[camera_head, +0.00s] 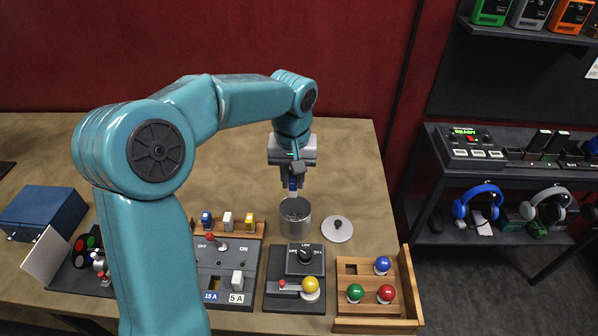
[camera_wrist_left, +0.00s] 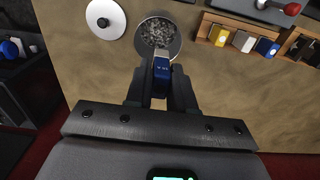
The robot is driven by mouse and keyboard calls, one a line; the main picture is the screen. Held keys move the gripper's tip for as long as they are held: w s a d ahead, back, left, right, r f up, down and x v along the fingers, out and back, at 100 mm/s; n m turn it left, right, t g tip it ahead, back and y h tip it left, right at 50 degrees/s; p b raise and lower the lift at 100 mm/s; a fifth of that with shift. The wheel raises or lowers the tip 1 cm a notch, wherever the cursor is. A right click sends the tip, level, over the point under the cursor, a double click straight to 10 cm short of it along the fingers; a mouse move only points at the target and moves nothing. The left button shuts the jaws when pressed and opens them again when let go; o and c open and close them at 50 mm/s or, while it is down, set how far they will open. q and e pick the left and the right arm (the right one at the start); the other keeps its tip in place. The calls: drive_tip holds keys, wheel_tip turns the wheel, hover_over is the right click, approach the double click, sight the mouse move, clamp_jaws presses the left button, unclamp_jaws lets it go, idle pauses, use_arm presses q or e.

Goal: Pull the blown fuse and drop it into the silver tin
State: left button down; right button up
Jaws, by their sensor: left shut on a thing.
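My left gripper (camera_head: 292,184) is shut on a blue fuse (camera_wrist_left: 161,68) and points down over the silver tin (camera_head: 296,228). The fuse also shows between the fingertips in the head view (camera_head: 293,183). In the wrist view the fuse overlaps the near rim of the tin (camera_wrist_left: 142,37), which has grey, crumbly-looking contents. The fuse looks above the tin, apart from its bottom. The fuse panel (camera_head: 246,262) stands at front left, with a white fuse (camera_head: 238,281) above its 5 A label and a dark slot above its 15 A label. My right gripper is out of view.
A rack (camera_head: 259,229) holds blue, white and yellow fuses behind the panel. A round lid (camera_head: 337,230) lies right of the tin. A dial box (camera_head: 304,260) and a wooden tray (camera_head: 375,323) with coloured balls stand in front. The table behind the tin is clear.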

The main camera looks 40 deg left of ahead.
sight(295, 197)
use_arm(q)
drive_tip(key=shift+w+d+f+b, duration=0.25)
drive_tip(key=shift+d+f+b, duration=0.15)
drive_tip(key=shift+f, duration=0.15)
drive_tip(key=f+b, duration=0.2)
drive_tip(key=f, duration=0.1)
drive_tip(key=f+b, duration=0.1)
drive_tip(key=shift+s+a+f+b, duration=0.1)
drive_tip(key=shift+s+f+b, duration=0.05)
drive_tip(key=shift+s+b, duration=0.15)
drive_tip(key=shift+w+f, duration=0.15)
drive_tip(key=shift+f, duration=0.15)
drive_tip(key=shift+f+b, duration=0.25)
drive_tip(key=shift+b, duration=0.1)
drive_tip(key=shift+a, duration=0.15)
drive_tip(key=c, duration=0.9)
unclamp_jaws()
